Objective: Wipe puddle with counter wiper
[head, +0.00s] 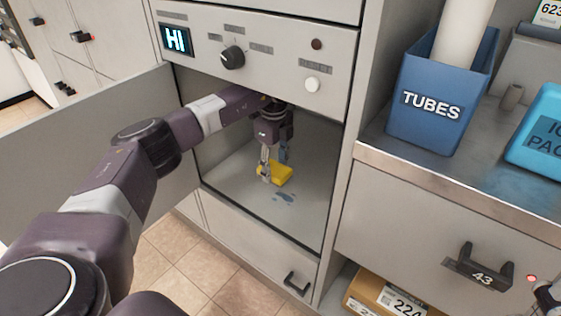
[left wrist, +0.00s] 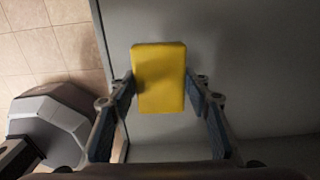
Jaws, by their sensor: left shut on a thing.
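The counter wiper is a yellow block (head: 275,173) inside the open grey compartment (head: 225,172). My left gripper (head: 270,170) reaches down into the compartment and is shut on the wiper. In the left wrist view the wiper (left wrist: 159,78) sits between the two fingertips (left wrist: 160,88). The puddle (head: 285,197) is a small bluish-grey patch on the compartment floor, just in front of the wiper. I cannot tell whether the wiper touches the floor.
The compartment's door (head: 95,150) stands open at the left. Above is a panel with a knob (head: 232,57) and a "HI" display (head: 175,39). At the right, a counter (head: 400,158) holds a blue "TUBES" bin (head: 430,110) and a cyan ice pack box (head: 540,135).

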